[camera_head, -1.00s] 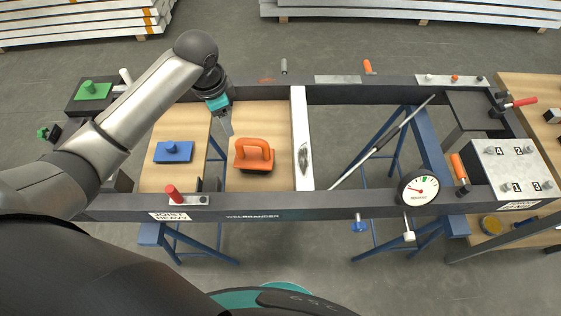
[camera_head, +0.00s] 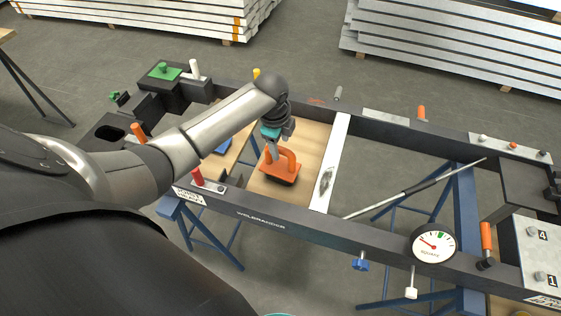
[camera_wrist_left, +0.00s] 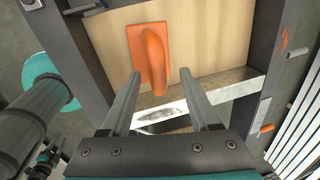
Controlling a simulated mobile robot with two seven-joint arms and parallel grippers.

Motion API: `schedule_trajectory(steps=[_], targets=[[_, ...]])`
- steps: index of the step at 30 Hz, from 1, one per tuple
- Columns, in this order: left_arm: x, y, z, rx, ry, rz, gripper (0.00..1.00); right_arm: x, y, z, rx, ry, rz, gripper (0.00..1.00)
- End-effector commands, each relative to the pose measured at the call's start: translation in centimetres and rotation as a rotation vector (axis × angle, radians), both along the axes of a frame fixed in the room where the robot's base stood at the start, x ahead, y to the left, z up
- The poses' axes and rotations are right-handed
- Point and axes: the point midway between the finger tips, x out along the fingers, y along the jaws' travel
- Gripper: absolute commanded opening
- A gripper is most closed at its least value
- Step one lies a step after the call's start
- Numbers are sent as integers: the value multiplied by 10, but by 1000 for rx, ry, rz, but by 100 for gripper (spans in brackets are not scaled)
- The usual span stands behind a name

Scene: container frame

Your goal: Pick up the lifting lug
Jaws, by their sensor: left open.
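The gap between fingers and handle is hard to judge.
A white crossbar (camera_head: 333,165) lies right of the orange block. A blue block (camera_head: 222,146) is partly hidden behind my arm. A red-handled clamp (camera_head: 198,177) stands on the front rail (camera_head: 300,235). A round gauge (camera_head: 433,244) and a leaning rod (camera_head: 415,188) are farther right.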

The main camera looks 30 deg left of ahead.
Motion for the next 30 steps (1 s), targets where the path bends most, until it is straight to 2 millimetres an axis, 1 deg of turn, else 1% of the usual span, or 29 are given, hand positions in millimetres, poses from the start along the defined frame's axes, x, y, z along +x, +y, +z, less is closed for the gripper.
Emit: schedule_trajectory(steps=[1,8,13,18,26,27,30], targets=[[1,0,-7,-1,0,1,62,0,0,-3,-1,0,0,50],[3,1,-20,0,0,1,62,0,-4,-6,-5,0,-1,50],[6,3,-46,-2,2,3,62,0,-8,-15,-10,0,-4,50],[9,4,-62,0,-1,2,62,0,-8,-20,-11,0,-5,50],[10,4,-63,1,-2,0,62,0,-8,-20,-11,-1,-4,50],[10,4,-63,1,-2,1,61,0,-8,-20,-11,-1,-4,50],[10,4,-63,1,-2,1,50,0,-8,-20,-11,-1,-4,50]])
